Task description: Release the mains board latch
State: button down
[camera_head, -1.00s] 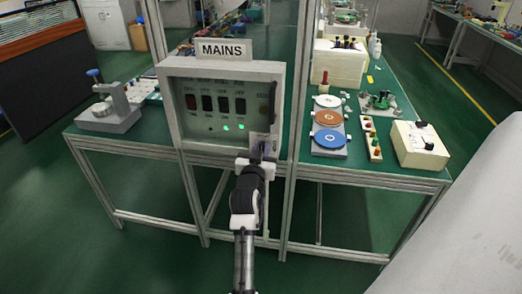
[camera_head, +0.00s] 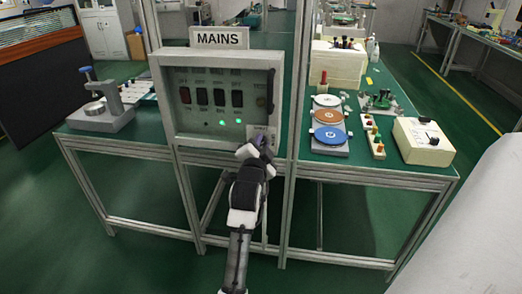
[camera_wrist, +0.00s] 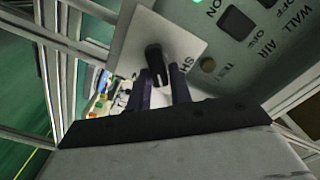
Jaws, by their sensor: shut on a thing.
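The mains board (camera_head: 165,100) is a grey box on the bench frame under a "MAINS" sign (camera_head: 220,38). Its face has a row of dark switches and lit green lamps. The latch is a black knob (camera_wrist: 154,58) on a pale plate (camera_wrist: 170,32) at the board's lower right corner. My gripper (camera_head: 261,140) is at that corner, hiding most of the latch in the head view. In the wrist view its two dark fingers (camera_wrist: 161,88) are shut on the latch knob, one on each side. The knob's lower end is hidden between them.
A dark vertical handle (camera_head: 270,92) runs along the board's right edge. To the right, the green bench holds coloured discs (camera_head: 330,117), a small knob strip (camera_head: 374,138) and a cream box (camera_head: 423,141). A grey stand (camera_head: 103,115) is at left. Frame posts flank the board.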

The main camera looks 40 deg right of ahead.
jog(key=shift+s+f+m+b, duration=0.1)
jog(key=shift+f+m+b, duration=0.15)
jog(key=shift+m+b, duration=1.35)
jog(key=shift+f+m+b, duration=0.2)
jog(key=shift+m+b, duration=0.6)
jog(key=shift+m, duration=1.8)
jog(key=c, duration=1.4)
grip_release()
jog(key=shift+o, duration=0.2)
jog(key=b+v, duration=0.2)
jog(key=v, duration=1.1)
jog(key=shift+s+a+b, duration=0.3)
jog(key=shift+b, duration=0.05)
